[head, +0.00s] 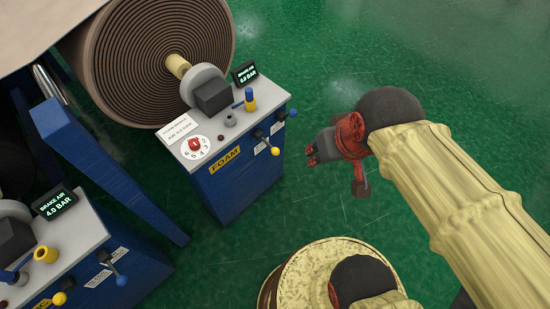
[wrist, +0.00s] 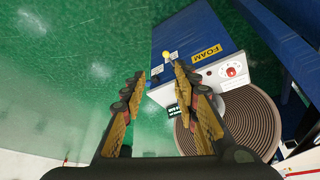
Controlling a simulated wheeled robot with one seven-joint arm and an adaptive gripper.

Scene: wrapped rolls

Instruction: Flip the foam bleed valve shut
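The foam stand (head: 235,185) is a blue cabinet with a grey top and a yellow FOAM label (head: 224,159). On its right face are two small levers, one with a yellow ball (head: 276,152) and one with a dark blue end (head: 293,112). White tags beside them are too small to read, so I cannot tell which is the bleed valve. My gripper (head: 312,154) is right of the stand, apart from it, with nothing in it. In the wrist view its fingers (wrist: 160,72) are spread, and a yellow ball (wrist: 173,55) shows beyond the right fingertip.
A large brown roll (head: 150,60) sits behind the stand. A similar stand (head: 70,245) with its own levers is at lower left, and a blue beam (head: 105,165) runs between them. Green floor (head: 400,50) is clear at upper right.

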